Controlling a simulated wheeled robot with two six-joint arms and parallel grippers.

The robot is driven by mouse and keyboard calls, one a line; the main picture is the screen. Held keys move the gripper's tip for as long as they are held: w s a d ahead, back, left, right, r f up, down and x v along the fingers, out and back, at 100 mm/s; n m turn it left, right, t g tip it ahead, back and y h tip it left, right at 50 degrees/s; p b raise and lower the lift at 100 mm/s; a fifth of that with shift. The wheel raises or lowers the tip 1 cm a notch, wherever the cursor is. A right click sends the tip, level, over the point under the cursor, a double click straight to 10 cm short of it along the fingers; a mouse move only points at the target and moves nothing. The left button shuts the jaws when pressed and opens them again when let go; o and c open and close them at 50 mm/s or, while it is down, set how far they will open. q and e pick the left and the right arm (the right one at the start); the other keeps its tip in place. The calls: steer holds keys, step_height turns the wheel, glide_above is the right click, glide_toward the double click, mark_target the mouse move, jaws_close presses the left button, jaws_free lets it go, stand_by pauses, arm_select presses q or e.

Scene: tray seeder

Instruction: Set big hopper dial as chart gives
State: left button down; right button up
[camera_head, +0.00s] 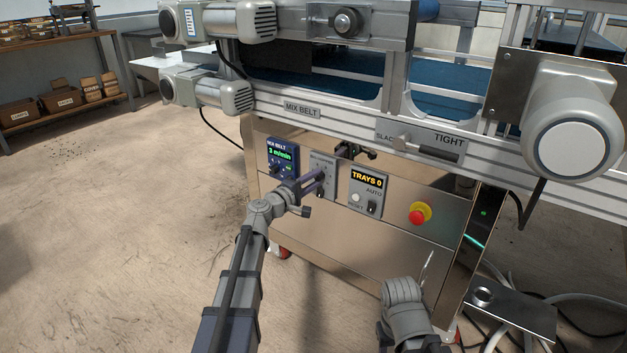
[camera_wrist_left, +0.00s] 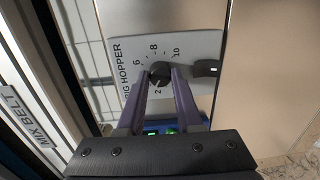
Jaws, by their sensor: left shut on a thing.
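The big hopper dial is a small black knob (camera_wrist_left: 160,74) on a pale panel lettered "BIG HOPPER", with a scale around it whose 2, 6, 8 and 10 I can read. My left gripper (camera_wrist_left: 160,78) is shut on the knob, one purple finger on each side. Where its pointer stands is too small to tell. In the head view my left gripper (camera_head: 321,178) reaches the grey hopper panel (camera_head: 327,162), hiding much of it. My right arm shows at lower right, its fingers not clearly seen. No chart is readable.
Left of the dial is the blue mix belt box (camera_head: 283,157) reading 3 m/min. Right of it are the trays counter (camera_head: 367,190) reading 0 and a red stop button (camera_head: 418,216). The belt frame with a slack/tight slider (camera_head: 404,144) overhangs the panel.

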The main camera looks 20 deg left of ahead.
arm_select(q)
steer(key=shift+m, duration=0.4)
steer(key=c, duration=0.6)
jaws_free()
steer(key=v, duration=0.8)
